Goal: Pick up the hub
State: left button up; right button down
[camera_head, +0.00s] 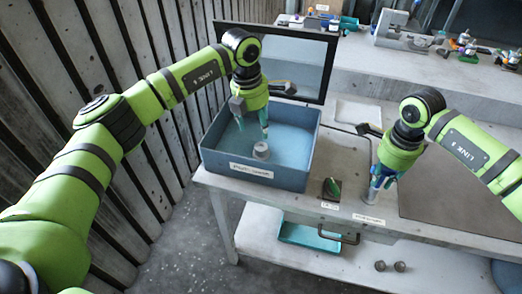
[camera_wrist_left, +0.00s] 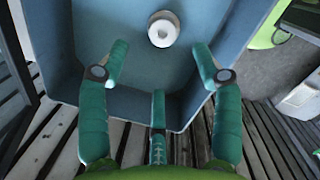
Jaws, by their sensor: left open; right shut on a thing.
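The hub (camera_head: 261,150), a small pale grey ring-like part, sits on the floor of the blue bin (camera_head: 238,172). In the left wrist view the hub (camera_wrist_left: 163,29) shows its round top and central hole near the top edge. My left gripper (camera_head: 253,131) is over the bin, open and empty, with its teal fingers spread just above the hub. In the wrist view the hub lies beyond the fingertips, apart from them. My right gripper (camera_head: 379,181) is shut on a grey cylindrical part (camera_head: 369,197) above the front of the table; its fingers partly hide it.
The bin's walls surround the hub. A dark-framed panel (camera_head: 302,62) stands behind the bin. A small green-and-dark item (camera_head: 332,188) lies on the table (camera_head: 300,196) between the arms. Two small round parts (camera_head: 390,266) and a teal tray (camera_head: 308,237) are on the lower shelf.

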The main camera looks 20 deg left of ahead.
pick_arm(q)
send_over(260, 146)
notch_tip(260, 146, down, 4)
jog(key=shift+s+a+f, duration=0.1)
jog(key=shift+f, duration=0.05)
jog(key=f, duration=0.5)
jog(key=shift+d+f, duration=0.1)
jog(key=shift+d, duration=0.1)
grip_shut()
